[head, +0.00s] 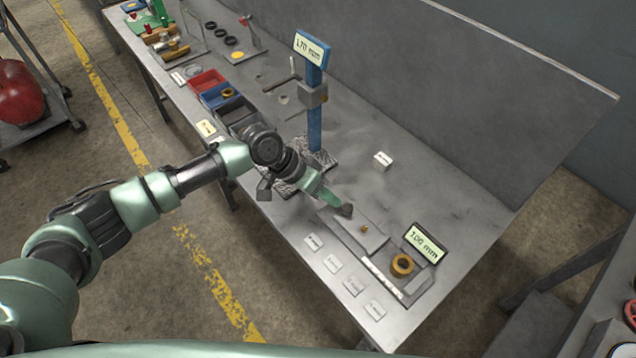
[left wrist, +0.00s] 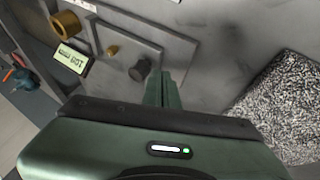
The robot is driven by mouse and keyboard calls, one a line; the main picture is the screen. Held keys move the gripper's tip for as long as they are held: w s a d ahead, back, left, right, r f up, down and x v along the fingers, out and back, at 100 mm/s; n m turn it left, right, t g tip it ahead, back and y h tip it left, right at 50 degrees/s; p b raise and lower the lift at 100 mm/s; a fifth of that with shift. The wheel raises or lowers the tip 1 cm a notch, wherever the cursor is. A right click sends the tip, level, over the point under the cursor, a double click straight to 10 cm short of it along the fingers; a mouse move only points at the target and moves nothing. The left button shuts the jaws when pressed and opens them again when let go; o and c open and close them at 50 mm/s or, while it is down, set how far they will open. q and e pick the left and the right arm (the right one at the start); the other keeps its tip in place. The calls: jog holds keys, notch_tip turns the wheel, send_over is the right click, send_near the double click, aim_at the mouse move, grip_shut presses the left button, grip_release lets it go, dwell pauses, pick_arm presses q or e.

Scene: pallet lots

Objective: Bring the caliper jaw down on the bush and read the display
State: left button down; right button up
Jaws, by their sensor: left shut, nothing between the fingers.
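A gold ring-shaped bush (head: 402,265) sits on a flat grey gauge plate at the near end of the bench, beside a tilted display (head: 425,243) that seems to read 100 mm. The bush (left wrist: 66,22) and display (left wrist: 70,58) also show in the left wrist view. My right gripper is not in view.
A blue post (head: 315,108) with a grey slider and a display stands behind my left wrist on a speckled base (left wrist: 282,105). Red (head: 207,82) and blue bins lie farther along the bench. Several small white labels (head: 333,263) line the front edge.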

pick_arm(q)
jog(key=shift+s+d, duration=0.2)
jog(key=shift+d, duration=0.15)
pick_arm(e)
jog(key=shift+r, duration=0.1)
